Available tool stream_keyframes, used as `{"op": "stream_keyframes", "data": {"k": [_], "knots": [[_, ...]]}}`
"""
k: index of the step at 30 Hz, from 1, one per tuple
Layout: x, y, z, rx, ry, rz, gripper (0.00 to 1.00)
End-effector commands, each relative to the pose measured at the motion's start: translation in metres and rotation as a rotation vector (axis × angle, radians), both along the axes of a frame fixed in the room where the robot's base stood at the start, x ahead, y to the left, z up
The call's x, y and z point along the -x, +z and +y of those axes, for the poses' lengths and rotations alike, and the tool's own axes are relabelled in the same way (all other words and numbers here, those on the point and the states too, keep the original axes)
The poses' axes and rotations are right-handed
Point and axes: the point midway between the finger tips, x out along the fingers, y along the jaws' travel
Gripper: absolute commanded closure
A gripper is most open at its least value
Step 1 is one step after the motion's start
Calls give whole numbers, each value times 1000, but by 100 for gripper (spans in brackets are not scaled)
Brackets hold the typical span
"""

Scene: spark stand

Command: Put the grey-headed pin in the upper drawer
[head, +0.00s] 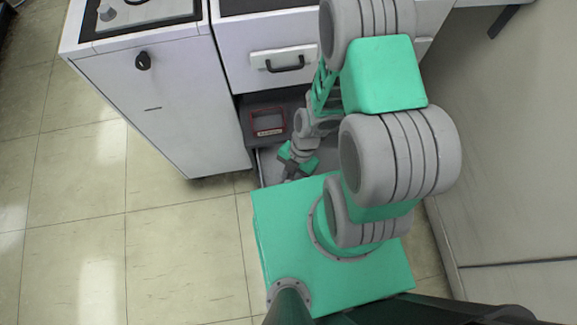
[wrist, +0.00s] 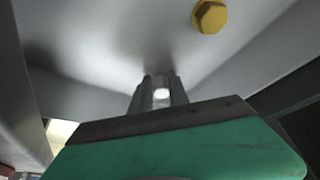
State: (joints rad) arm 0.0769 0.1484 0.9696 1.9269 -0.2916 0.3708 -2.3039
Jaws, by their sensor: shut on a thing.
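My gripper (head: 290,169) is low, inside or just over a grey tray-like space below the white drawer front. In the wrist view my gripper (wrist: 160,90) has its two grey fingers shut on a small pale piece (wrist: 161,93). Only its bright end shows, so I cannot tell for sure that it is the grey-headed pin. The upper drawer (head: 262,85), white with a dark handle, looks shut in the head view. A yellow hexagonal head (wrist: 210,16) shows on the grey surface beyond the fingers, apart from them.
A red-framed thing (head: 268,122) sits in the grey recess under the drawer. A white cabinet (head: 175,105) with a black knob stands at the left. A pale wall or panel (head: 510,150) is at the right. The tiled floor (head: 170,250) at the left is clear.

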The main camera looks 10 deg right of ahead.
Motion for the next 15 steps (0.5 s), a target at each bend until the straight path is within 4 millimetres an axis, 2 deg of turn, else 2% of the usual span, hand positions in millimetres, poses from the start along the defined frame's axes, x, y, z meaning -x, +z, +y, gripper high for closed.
{"op": "stream_keyframes", "data": {"k": [9, 10, 15], "knots": [[-1, -4, 0, 0, 1, -2, 100], [-1, -4, 0, 0, 1, -2, 78], [-1, -3, 0, 0, 2, -1, 64]]}}
